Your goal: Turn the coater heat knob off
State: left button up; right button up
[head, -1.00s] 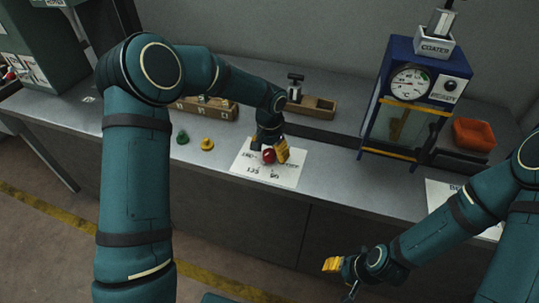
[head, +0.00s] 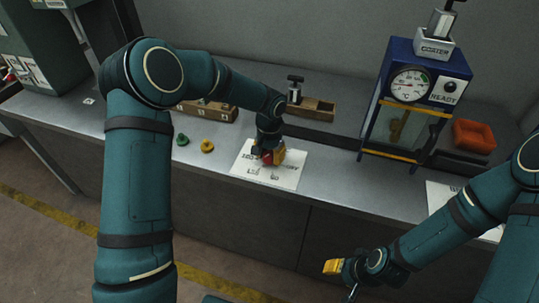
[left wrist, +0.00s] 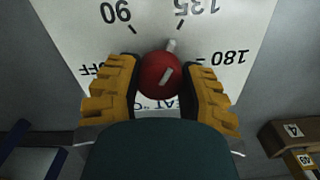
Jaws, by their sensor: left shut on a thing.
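The red coater heat knob (head: 267,157) sits on a white dial card on the bench. In the left wrist view the knob (left wrist: 160,82) lies between the yellow fingers of my left gripper (left wrist: 160,88), which is shut on it. Its white pointer is directed between the 90 and 135 marks, closer to 135. The OFF mark (left wrist: 85,70) is at the left of that view, partly hidden by a finger. My right gripper (head: 333,266) is low in front of the bench, away from the knob; its finger gap is not clear.
The blue coater (head: 398,55) with a round gauge (head: 410,85) stands right of the card. An orange tray (head: 474,135) is beside it. Green (head: 182,138) and yellow (head: 207,146) pieces lie left of the card. Wooden holders (head: 318,109) stand behind.

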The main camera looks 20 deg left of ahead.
pick_arm(q)
jog(key=shift+n+b, duration=0.4)
jog(key=shift+n, duration=0.8)
jog(key=n, duration=0.2)
jog(key=shift+n, duration=0.3)
jog(key=n, duration=0.3)
jog(key=shift+n, duration=0.4)
jog(key=n, duration=0.2)
jog(key=shift+n, duration=0.4)
jog(key=n+p, duration=0.2)
jog(key=n, duration=0.3)
jog(key=shift+d, duration=0.1)
jog(key=n+p, duration=0.2)
jog(key=n, duration=0.1)
jog(key=shift+n, duration=0.4)
jog(key=shift+n+p, duration=0.9)
jog(key=shift+n, duration=0.8)
jog(key=shift+f, duration=0.1)
